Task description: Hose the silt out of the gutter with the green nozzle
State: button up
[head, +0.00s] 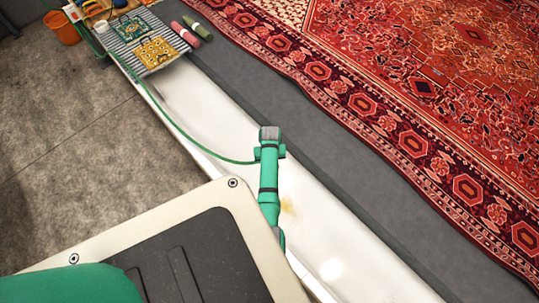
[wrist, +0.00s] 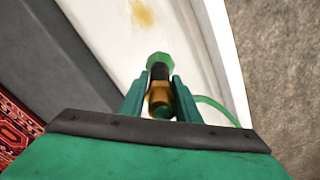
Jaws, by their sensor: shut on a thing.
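The green nozzle (wrist: 160,62), with a dark collar and a brass-coloured body, is held between the two green fingers of my gripper (wrist: 159,82) in the wrist view. Its green tip points over the white gutter (wrist: 107,35). A yellow-brown patch of silt (wrist: 143,13) lies on the gutter floor beyond the tip. In the head view the silt (head: 288,206) shows just right of my arm, in the white gutter (head: 222,130). My wrist hides the nozzle there. The green hose (head: 190,137) runs from it to the upper left. No water jet shows.
A red patterned rug (head: 430,90) lies right of the gutter, beyond a grey strip. A ribbed tray (head: 127,46) with patterned squares, a pink roll (head: 185,34), a green roll (head: 198,27) and an orange bucket (head: 62,28) are at upper left. Bare floor (head: 85,130) is left.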

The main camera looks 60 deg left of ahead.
jog(key=w+d+r, duration=0.2)
jog(key=w+d, duration=0.1)
jog(key=d, duration=0.9)
jog(key=w+d+r, duration=0.1)
jog(key=w+d, duration=0.2)
jog(key=d, duration=1)
jog(key=shift+w+d+r, duration=0.3)
jog(key=shift+w+r, duration=0.05)
jog(key=shift+r, duration=0.05)
dwell(4.3)
jog(key=shift+r, duration=0.15)
dwell(0.3)
